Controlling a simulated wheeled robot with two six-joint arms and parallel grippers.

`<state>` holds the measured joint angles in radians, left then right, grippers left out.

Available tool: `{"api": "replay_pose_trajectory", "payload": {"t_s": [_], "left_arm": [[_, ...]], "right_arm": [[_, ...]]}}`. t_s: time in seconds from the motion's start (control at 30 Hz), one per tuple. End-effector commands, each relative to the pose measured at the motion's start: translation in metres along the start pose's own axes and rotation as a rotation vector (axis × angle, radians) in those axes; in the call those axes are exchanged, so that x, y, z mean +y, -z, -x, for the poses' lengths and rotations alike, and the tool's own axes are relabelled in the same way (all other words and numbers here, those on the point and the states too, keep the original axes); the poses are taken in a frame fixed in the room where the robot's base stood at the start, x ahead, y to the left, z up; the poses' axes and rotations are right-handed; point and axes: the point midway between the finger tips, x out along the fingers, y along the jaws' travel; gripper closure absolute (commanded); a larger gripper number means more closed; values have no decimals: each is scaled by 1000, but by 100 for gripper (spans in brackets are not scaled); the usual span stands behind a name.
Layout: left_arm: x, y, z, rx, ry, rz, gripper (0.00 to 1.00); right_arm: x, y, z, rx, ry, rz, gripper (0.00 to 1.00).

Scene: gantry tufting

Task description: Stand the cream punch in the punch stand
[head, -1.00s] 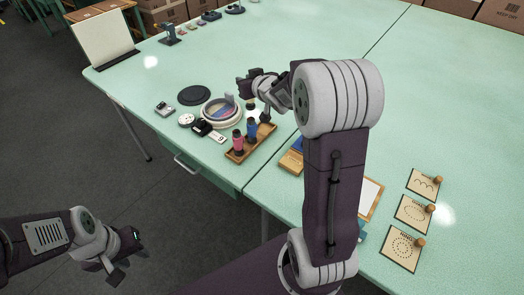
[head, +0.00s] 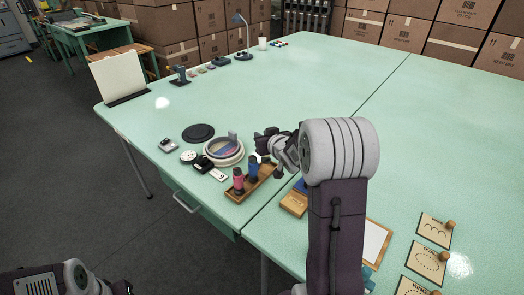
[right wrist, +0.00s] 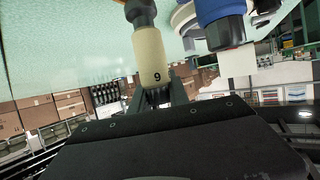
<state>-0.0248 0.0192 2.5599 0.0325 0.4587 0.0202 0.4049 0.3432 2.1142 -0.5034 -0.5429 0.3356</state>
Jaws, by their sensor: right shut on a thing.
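The cream punch (right wrist: 151,58), marked 9 and with a dark grey end, is between the fingers of my right gripper (right wrist: 160,97) in the right wrist view. In the head view my right gripper (head: 264,145) is over the far end of the wooden punch stand (head: 257,190); the arm and gripper mostly hide the cream punch there. A pink punch (head: 238,180) and a blue punch (head: 252,169) stand upright in the stand. The blue punch also shows beside the cream one in the right wrist view (right wrist: 222,22). My left gripper (head: 122,288) is cut off at the bottom left.
A round rimmed dish (head: 223,152), a black disc (head: 198,133) and small gadgets lie left of the stand. A wooden block (head: 294,203) is to its right. Patterned cards (head: 429,262) lie at the right. The table's far middle is clear.

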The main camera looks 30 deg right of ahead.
Motion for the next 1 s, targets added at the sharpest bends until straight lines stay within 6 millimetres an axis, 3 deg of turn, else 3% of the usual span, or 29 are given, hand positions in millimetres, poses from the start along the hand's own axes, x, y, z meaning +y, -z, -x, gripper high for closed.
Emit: {"api": "replay_pose_trajectory", "payload": {"t_s": [0.23,0.6,0.63,0.7,1.0], "left_arm": [[0,-2,-16,0,0,0,64],[0,-2,-18,0,0,0,64],[0,-2,-17,0,0,0,64],[0,-2,-16,0,0,0,64],[0,-2,-15,0,0,0,64]], "right_arm": [[0,-34,-14,-2,0,-2,100],[0,-38,-15,0,-1,-1,100],[0,-37,-15,-1,-1,-1,73],[0,-37,-15,-1,-1,-1,57],[0,-36,-14,-1,-1,-1,57]]}}
